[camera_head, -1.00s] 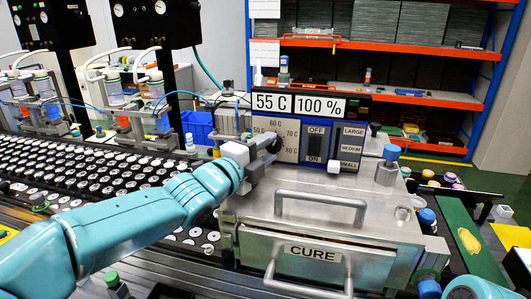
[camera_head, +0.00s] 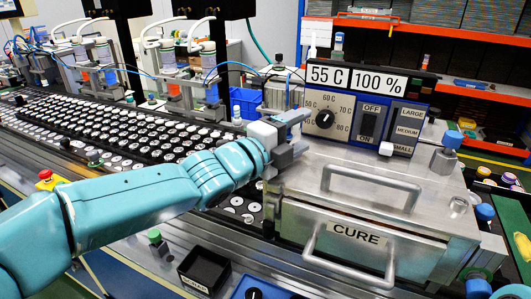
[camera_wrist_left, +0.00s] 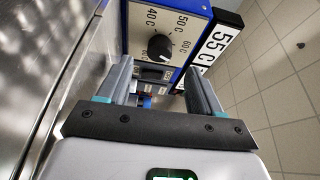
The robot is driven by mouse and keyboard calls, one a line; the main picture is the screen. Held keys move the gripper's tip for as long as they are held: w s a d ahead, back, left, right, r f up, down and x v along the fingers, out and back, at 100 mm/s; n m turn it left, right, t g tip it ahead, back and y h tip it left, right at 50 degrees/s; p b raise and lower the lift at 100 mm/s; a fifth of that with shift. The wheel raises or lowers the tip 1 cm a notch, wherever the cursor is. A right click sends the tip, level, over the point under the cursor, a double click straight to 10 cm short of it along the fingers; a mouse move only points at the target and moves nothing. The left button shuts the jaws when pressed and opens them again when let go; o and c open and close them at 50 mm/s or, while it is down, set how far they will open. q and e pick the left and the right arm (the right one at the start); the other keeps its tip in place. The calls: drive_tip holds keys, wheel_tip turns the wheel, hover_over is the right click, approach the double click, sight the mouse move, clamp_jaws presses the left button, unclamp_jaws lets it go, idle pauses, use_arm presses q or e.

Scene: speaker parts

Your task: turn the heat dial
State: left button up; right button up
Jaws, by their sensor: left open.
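The heat dial (camera_head: 325,119) is a round black knob on a pale scale plate marked in degrees, on the front of the blue control panel. The display (camera_head: 357,77) above it reads 55 C and 100 %. My left gripper (camera_head: 300,133) is open and empty, to the left of the dial and apart from it. In the left wrist view the dial (camera_wrist_left: 159,47) shows beyond and between the two open fingers (camera_wrist_left: 160,82). My right gripper is not in view.
The black switch (camera_head: 368,127) and a white-knobbed slider (camera_head: 386,148) are right of the dial. The metal CURE box (camera_head: 380,205) with handles stands below. A tray of several discs (camera_head: 130,140) lies to the left.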

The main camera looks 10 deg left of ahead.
use_arm(q)
drive_tip(key=v, duration=1)
drive_tip(key=shift+s+a, duration=0.2)
drive_tip(key=shift+s, duration=0.15)
drive_tip(key=shift+s, duration=0.1)
